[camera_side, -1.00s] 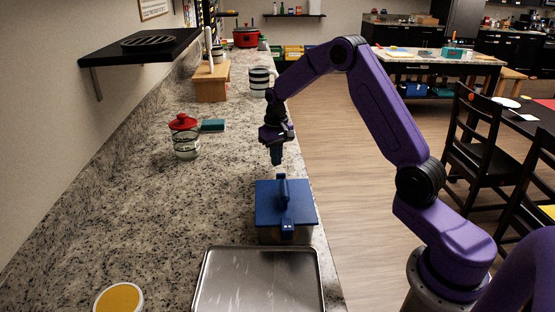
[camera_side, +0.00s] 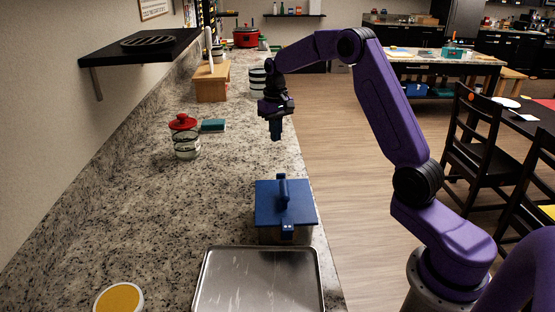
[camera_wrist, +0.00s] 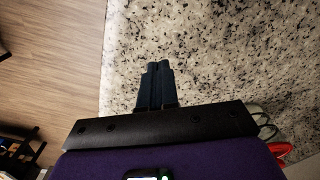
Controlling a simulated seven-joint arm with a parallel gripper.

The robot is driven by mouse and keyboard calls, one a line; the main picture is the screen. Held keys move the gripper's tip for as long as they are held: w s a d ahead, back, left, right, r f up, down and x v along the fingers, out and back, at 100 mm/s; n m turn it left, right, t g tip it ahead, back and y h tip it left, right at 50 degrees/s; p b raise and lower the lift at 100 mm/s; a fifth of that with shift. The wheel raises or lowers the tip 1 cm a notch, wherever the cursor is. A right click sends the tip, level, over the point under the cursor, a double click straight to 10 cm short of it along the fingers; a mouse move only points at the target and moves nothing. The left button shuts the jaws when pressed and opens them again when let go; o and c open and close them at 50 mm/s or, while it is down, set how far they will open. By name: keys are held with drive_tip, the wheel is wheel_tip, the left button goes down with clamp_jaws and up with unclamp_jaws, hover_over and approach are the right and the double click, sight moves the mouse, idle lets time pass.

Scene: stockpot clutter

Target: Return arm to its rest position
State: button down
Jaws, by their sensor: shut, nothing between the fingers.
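My gripper (camera_side: 275,134) is shut and empty, pointing down above the counter near its right edge. It also shows in the wrist view (camera_wrist: 158,66), its two dark fingers together over bare granite. In the side view, a square pot with a blue lid (camera_side: 268,203) stands on the counter, nearer the camera than my gripper and clear of it. The lid lies flat on the pot and has a blue handle.
A metal tray (camera_side: 208,283) lies in front of the pot. A red-lidded jar (camera_side: 186,146), a teal block (camera_side: 213,125) and a wooden block (camera_side: 211,87) are on the left. A striped canister (camera_side: 257,80) stands behind my gripper. A black shelf (camera_side: 130,52) juts from the wall.

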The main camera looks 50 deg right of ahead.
drive_tip(key=shift+w+d+r, duration=0.1)
drive_tip(key=shift+r, duration=0.55)
